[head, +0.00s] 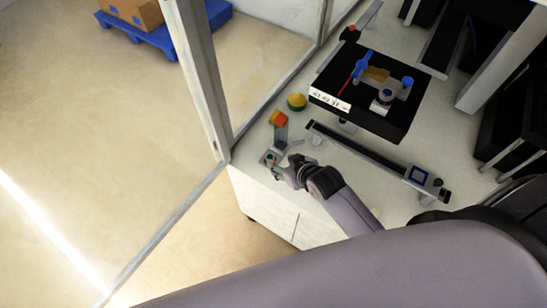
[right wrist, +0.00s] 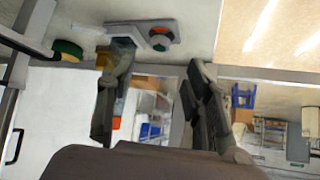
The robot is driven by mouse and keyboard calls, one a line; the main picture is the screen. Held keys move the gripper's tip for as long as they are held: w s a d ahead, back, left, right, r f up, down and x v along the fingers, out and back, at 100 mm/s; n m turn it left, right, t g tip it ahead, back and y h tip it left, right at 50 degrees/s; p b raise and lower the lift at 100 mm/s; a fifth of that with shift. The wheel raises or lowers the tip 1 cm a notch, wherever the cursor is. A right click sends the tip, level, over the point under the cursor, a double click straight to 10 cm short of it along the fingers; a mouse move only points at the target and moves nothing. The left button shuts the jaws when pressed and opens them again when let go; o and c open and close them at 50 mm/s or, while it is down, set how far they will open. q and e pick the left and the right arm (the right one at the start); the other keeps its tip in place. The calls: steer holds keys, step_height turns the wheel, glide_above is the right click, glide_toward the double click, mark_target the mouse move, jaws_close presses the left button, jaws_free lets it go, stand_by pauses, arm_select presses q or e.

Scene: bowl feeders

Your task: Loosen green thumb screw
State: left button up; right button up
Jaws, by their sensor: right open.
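A small grey plate (head: 267,163) lies near the table's front left corner. A small round part with red and dark green on it (head: 270,158) sits on this plate. In the right wrist view the round part (right wrist: 160,38) shows with an orange-red top and a greenish rim, beyond the fingertips. I cannot tell for sure whether it is the green thumb screw. My right gripper (head: 282,168) is open beside the plate, fingers toward it. In the right wrist view the gripper (right wrist: 158,62) has its fingers wide apart with nothing held between them. My left gripper is out of view.
A green and yellow round knob (head: 297,101) and an orange part (head: 278,118) stand behind the plate. A black box (head: 360,110) with blue parts and a rail (head: 365,155) lie to the right. A frame post (head: 200,80) rises at the left.

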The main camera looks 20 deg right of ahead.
mark_target(271, 158)
steer(key=x, duration=0.7)
steer(key=shift+w+f, duration=0.1)
steer(key=shift+w+a+f, duration=0.15)
steer(key=shift+w+f, duration=0.2)
steer(key=shift+f, duration=0.05)
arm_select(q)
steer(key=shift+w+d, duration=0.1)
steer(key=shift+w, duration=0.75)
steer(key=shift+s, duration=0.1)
arm_select(e)
steer(key=shift+c, duration=0.2)
steer(key=shift+c, duration=0.7)
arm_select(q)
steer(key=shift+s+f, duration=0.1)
arm_select(e)
jaws_close()
